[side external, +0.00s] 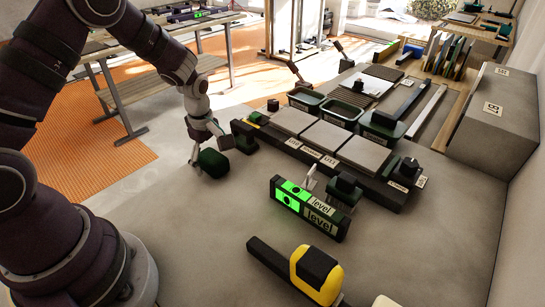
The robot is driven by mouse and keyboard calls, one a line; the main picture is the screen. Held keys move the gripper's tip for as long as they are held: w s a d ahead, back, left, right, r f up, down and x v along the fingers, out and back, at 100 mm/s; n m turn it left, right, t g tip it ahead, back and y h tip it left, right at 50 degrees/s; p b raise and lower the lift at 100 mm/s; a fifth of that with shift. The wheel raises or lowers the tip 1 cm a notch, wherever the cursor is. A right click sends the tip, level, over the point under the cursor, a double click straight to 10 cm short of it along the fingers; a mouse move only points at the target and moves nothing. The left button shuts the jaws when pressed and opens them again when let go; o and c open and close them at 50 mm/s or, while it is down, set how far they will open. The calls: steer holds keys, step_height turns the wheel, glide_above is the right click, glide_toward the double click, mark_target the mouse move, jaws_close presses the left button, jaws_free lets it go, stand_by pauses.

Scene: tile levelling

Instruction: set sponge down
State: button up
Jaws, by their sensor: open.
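A dark green block (213,164), which looks like the sponge, sits on the grey floor to the left of the tile frame. My gripper (209,146) is just above it, pointing down. One finger reaches down at the block's left side and the other is over its upper right. The gripper is open. Whether a finger still touches the block cannot be told from this view. The block's underside is hidden, but it appears to rest on the floor.
A dark frame with grey tiles (325,137) lies to the right, with a dark block at its near left corner. A level (308,207) with green lit panels and a yellow-and-black tool (318,272) lie in front. Dark bins (341,111) stand behind. Floor left of the level is clear.

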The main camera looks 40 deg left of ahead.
mark_target(210, 162)
step_height(210, 162, up, 12)
steer(key=s+d, duration=0.2)
steer(key=s+d+r+m+t, duration=0.1)
steer(key=s+d+r+m, duration=0.1)
steer(key=m, duration=0.4)
steer(key=s+d+r+m+t, duration=0.2)
steer(key=s+r+m, duration=0.1)
steer(key=s+m, duration=0.2)
steer(key=s+d+r+m+t+h, duration=0.1)
steer(key=s+d+r+m, duration=0.1)
steer(key=m, duration=0.6)
steer(key=shift+s+d+r, duration=0.25)
steer(key=shift+s+r, duration=0.05)
steer(key=shift+s, duration=0.45)
